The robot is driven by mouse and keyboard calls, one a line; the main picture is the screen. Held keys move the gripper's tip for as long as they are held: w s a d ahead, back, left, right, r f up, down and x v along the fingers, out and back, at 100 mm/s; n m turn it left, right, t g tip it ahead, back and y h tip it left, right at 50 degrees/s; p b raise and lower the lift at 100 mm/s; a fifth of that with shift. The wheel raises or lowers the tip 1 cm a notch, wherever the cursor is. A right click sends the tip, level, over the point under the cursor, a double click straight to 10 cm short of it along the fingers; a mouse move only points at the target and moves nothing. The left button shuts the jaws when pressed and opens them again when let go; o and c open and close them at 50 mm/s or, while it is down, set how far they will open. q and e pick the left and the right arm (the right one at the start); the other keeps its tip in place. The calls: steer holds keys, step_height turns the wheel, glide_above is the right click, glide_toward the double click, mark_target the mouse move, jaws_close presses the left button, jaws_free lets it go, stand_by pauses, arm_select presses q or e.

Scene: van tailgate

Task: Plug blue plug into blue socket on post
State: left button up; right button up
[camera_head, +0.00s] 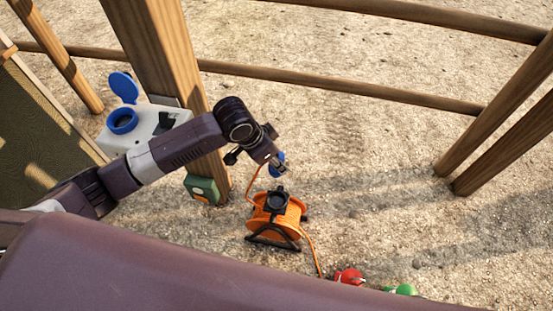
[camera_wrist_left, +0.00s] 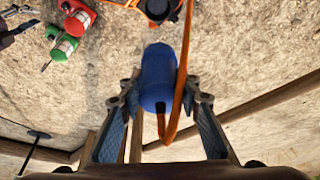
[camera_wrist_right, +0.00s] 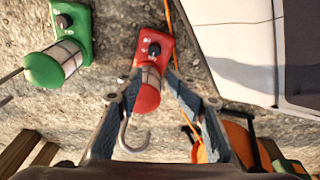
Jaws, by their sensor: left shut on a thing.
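The blue socket (camera_head: 122,121) is on a pale box (camera_head: 160,124) on the wooden post (camera_head: 160,50), with its round blue lid (camera_head: 124,87) raised. My left gripper (camera_head: 276,165) is to the right of the post, apart from the socket. It is shut on the blue plug (camera_head: 277,158), which shows between its fingers in the left wrist view (camera_wrist_left: 158,75), with an orange cable (camera_wrist_left: 183,75) at the plug. The plug's contact face is not clearly visible. My right gripper (camera_wrist_right: 152,90) shows only in the right wrist view, its fingers apart, with nothing clearly held.
An orange cable reel (camera_head: 275,218) stands on the ground below my left gripper. A green box (camera_head: 202,188) is low on the post. A red lantern (camera_head: 350,275) and a green lantern (camera_head: 401,289) lie nearby. Wooden rails (camera_head: 330,84) cross behind. Open gravel is at right.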

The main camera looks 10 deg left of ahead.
arm_select(q)
step_height(320, 180, up, 4)
steer(key=p, duration=0.4)
steer(key=shift+f, duration=0.25)
arm_select(e)
steer(key=s+d+f+g, duration=0.1)
steer(key=s+d+f, duration=0.15)
steer(key=s, duration=1.05)
arm_select(q)
step_height(320, 180, up, 22)
steer(key=p, duration=2.5)
arm_select(e)
step_height(320, 180, up, 25)
steer(key=shift+w+a, duration=0.25)
steer(key=shift+w, duration=0.15)
steer(key=shift+r, duration=0.1)
arm_select(q)
steer(key=s+a, duration=0.2)
steer(key=a, duration=1.7)
steer(key=s+a, duration=0.3)
steer(key=a, duration=1.6)
steer(key=shift+s, duration=0.3)
arm_select(e)
steer(key=shift+f, duration=0.4)
